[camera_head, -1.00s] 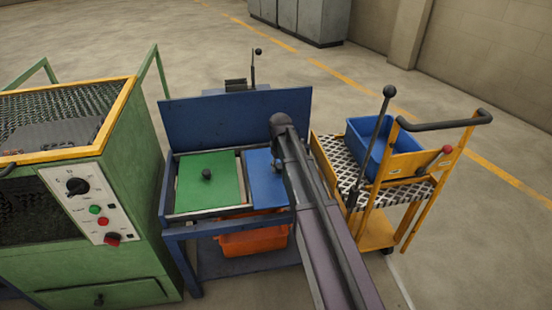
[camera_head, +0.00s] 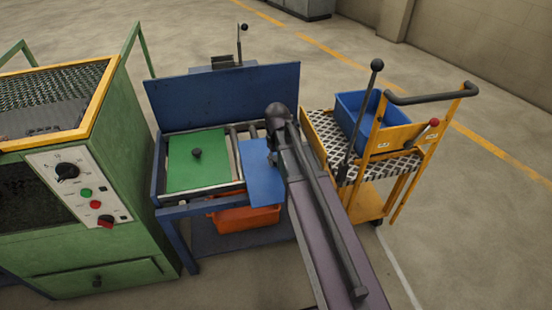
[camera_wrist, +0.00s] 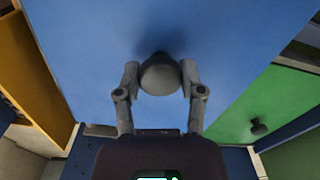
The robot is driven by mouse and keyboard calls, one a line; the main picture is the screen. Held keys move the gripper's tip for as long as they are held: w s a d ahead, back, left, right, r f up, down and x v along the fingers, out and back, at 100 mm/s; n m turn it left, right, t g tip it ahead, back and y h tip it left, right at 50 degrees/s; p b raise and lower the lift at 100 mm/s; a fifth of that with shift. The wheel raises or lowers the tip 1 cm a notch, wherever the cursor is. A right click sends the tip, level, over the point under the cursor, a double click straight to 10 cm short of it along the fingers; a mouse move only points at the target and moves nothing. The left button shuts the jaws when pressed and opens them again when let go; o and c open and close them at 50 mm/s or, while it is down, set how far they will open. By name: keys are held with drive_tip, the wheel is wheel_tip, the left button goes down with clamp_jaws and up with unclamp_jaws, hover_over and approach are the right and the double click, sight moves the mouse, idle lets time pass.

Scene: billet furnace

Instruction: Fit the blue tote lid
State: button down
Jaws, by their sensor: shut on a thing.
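The blue lid (camera_head: 262,180) is a flat blue plate beside the green lid in the head view, partly covered by my arm. In the wrist view the blue lid (camera_wrist: 95,45) fills much of the picture. Its dark round knob (camera_wrist: 160,76) sits between the two fingers of my gripper (camera_wrist: 160,82), which is shut on it. In the head view the lid looks raised above the table rollers. My fingers are hidden there. A blue tote (camera_head: 350,126) stands open on the yellow cart at the right.
The green lid (camera_head: 182,174) with a black knob lies on the blue roller table (camera_head: 172,213). An orange tote (camera_head: 246,218) is below. The yellow cart (camera_head: 368,203) has an upright black lever and a handle. A green furnace (camera_head: 138,190) stands at left.

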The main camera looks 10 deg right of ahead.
drive_tip(key=shift+r, duration=0.15)
wheel_tip(320, 180, up, 44)
drive_tip(key=p, duration=4.4)
drive_tip(key=shift+s+f, duration=0.1)
drive_tip(key=shift+f, duration=0.1)
